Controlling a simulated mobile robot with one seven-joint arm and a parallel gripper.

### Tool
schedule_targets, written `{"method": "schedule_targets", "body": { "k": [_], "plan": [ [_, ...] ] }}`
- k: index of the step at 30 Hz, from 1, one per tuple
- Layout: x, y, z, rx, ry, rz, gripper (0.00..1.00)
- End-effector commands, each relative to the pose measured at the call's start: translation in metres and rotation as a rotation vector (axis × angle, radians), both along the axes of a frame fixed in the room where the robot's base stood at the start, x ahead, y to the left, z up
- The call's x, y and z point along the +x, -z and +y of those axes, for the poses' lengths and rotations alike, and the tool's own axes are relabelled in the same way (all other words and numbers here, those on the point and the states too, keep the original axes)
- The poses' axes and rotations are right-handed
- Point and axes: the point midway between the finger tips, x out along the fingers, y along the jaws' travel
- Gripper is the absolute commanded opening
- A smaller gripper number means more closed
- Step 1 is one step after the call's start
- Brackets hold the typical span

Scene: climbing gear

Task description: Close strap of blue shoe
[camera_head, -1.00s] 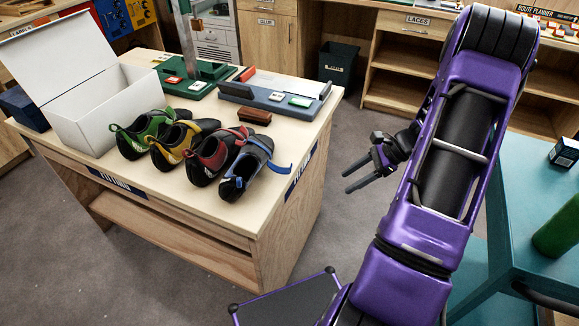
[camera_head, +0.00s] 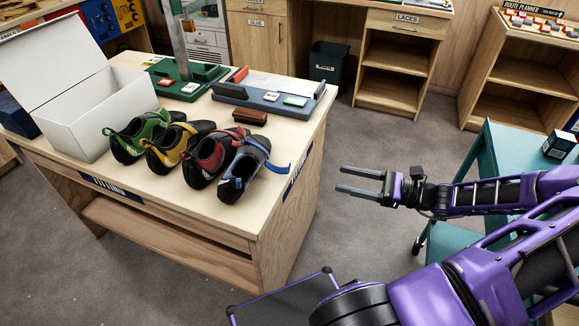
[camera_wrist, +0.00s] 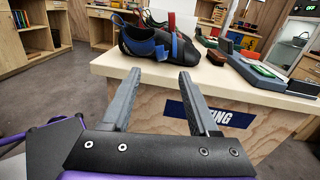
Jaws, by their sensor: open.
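The blue shoe (camera_head: 243,172) is the rightmost in a row of shoes on the wooden table, near its right front corner. Its blue strap (camera_head: 276,165) sticks out to the right, loose, in the head view. In the wrist view the blue shoe (camera_wrist: 150,48) lies ahead on the tabletop, beyond my fingertips. My gripper (camera_head: 351,179) is open and empty, off the table's right side and pointing left toward the shoe. In the wrist view its two fingers (camera_wrist: 154,77) are apart with nothing between them.
Red (camera_head: 208,157), yellow (camera_head: 172,144) and green (camera_head: 137,137) shoes stand left of the blue one. A brown brush (camera_head: 250,116) and a blue-grey fixture (camera_head: 268,101) lie behind. An open white box (camera_head: 80,128) is at left. Floor is clear between table and arm.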

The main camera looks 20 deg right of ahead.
Motion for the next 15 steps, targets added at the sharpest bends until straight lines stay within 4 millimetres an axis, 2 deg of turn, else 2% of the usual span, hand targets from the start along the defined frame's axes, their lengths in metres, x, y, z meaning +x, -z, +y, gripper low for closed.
{"method": "schedule_targets", "body": {
  "k": [15],
  "plan": [
    [0.073,0.001,0.086,0.002,-0.004,0.001,0.61]
  ]
}}
